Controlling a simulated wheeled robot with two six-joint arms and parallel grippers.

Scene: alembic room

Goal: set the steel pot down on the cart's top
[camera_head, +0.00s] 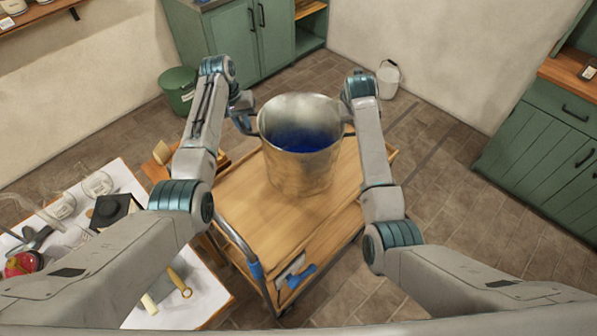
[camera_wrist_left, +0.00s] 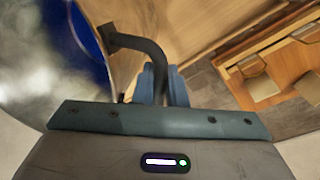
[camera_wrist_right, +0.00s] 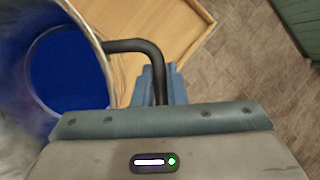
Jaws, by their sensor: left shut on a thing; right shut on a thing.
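The steel pot (camera_head: 300,172) is upright between my two arms, over the wooden top of the cart (camera_head: 245,205). Its inside is blue. I cannot tell whether its base touches the cart's top. My left gripper (camera_head: 243,120) is shut on the pot's left handle, a dark bent bar (camera_wrist_left: 140,42) in the left wrist view. My right gripper is shut on the other handle (camera_wrist_right: 135,46), seen in the right wrist view with the gripper's blue fingers (camera_wrist_right: 160,85). In the head view the right gripper is mostly hidden behind its own wrist and the pot.
A white table (camera_head: 205,295) with jars and tools stands at the left, close to the cart. A blue-handled item (camera_head: 298,278) hangs at the cart's near end. A green bin (camera_head: 178,90), white bucket (camera_head: 388,80) and green cabinets (camera_head: 545,150) stand around. The floor right of the cart is clear.

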